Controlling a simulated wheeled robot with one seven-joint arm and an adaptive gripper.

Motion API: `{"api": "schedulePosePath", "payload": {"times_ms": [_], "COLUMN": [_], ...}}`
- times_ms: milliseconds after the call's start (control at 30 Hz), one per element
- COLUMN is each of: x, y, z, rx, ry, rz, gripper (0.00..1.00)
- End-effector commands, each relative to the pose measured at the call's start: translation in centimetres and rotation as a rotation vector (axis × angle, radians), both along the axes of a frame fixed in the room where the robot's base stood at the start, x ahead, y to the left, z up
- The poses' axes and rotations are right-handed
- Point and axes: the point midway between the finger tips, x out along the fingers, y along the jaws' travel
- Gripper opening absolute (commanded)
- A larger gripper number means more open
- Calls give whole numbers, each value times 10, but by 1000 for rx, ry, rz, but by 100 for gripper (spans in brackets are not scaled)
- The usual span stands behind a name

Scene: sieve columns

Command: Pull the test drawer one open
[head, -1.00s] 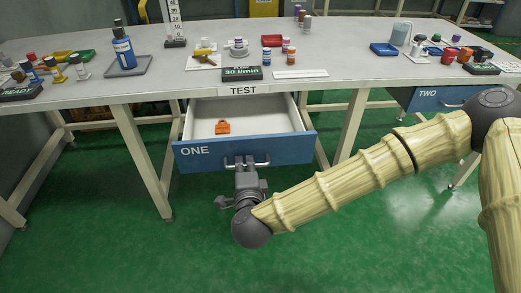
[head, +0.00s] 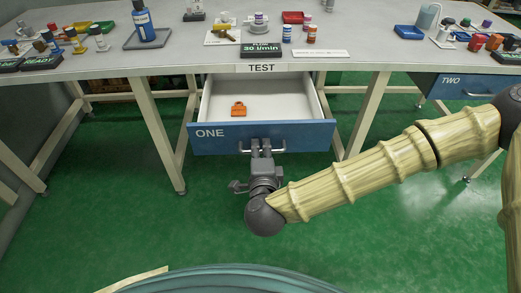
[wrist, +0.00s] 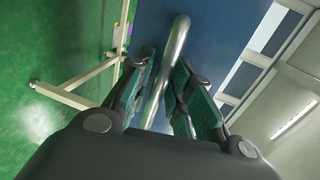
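The test drawer one (head: 212,140) has a blue front marked ONE and stands well out from under the table, below the TEST label (head: 261,68). Its white inside shows, with a small orange item (head: 239,109) on its floor. The drawer's metal handle (head: 277,150) is a horizontal bar on the front. My gripper (head: 261,148) is at the handle's middle, in front of the drawer. In the wrist view, the fingers (wrist: 163,85) close tightly on both sides of the handle bar (wrist: 178,40). The exact contact is partly hidden.
The grey table (head: 190,62) above carries bottles, small jars and trays. Table legs (head: 160,140) stand either side of the drawer. A blue drawer TWO (head: 470,86) is at the right, shut. Green floor (head: 120,220) in front is clear.

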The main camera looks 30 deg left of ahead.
Motion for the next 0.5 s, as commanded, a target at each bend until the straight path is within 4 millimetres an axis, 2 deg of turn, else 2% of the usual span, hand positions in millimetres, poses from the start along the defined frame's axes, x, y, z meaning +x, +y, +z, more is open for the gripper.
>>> {"api": "schedulePosePath", "payload": {"times_ms": [267,500], "x": [-11,-44], "y": [-8,-32], "z": [3,11], "rx": [0,-1], "ry": [1,2], "rz": [2,3], "gripper": [21,21]}}
